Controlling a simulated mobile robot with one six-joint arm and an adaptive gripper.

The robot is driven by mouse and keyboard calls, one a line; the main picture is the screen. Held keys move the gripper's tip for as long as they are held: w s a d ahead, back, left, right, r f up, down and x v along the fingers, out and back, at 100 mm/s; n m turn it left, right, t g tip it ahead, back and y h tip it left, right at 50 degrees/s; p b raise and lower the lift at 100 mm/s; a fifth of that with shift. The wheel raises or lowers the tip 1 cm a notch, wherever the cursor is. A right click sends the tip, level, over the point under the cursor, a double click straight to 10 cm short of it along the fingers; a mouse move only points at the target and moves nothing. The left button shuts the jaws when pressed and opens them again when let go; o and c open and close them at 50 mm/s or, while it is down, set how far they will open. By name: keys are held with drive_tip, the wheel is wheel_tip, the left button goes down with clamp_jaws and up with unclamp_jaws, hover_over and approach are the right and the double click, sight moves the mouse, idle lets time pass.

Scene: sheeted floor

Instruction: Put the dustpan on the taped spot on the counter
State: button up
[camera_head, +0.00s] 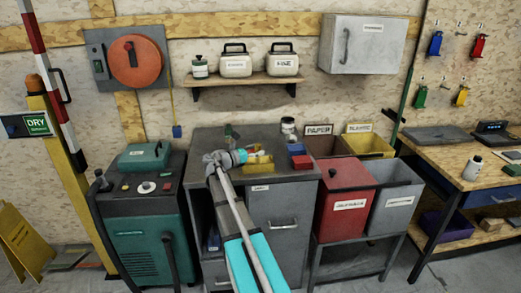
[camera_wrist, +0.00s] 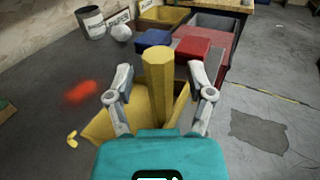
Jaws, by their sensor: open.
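The yellow dustpan (camera_wrist: 105,128) is on the dark grey counter top (camera_head: 285,181). In the wrist view its thick faceted handle stands up between my fingers, and its pan spreads below them. It shows in the head view (camera_head: 259,164), partly hidden by my arm. My gripper (camera_wrist: 159,80) is open, with one finger on each side of the handle and visible gaps. I cannot make out the taped spot for sure. A dark patch (camera_wrist: 258,131) lies right of the gripper in the wrist view.
A blue box (camera_head: 296,149) and a red box (camera_head: 302,162) sit right of the dustpan, with a white jar (camera_head: 288,126) behind. A red bin (camera_head: 343,199) and a grey bin (camera_head: 395,198) stand to the right. A shelf (camera_head: 240,80) hangs above.

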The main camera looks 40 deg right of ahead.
drive_tip(key=a, duration=1.1)
drive_tip(key=shift+w, duration=0.45)
drive_tip(key=s+a+f+m+t+y, duration=0.1)
drive_tip(key=s+a+f+m+y, duration=0.8)
drive_tip(key=a+f, duration=0.45)
drive_tip(key=s+a+f+m+y, duration=0.2)
drive_tip(key=s+a+m+y, duration=0.2)
drive_tip(key=a, duration=0.4)
drive_tip(key=s+a+f+m+y, duration=0.3)
drive_tip(key=s+a+m+y, duration=0.1)
drive_tip(key=a, duration=0.5)
drive_tip(key=shift+s+t+y, duration=0.3)
drive_tip(key=shift+y, duration=0.2)
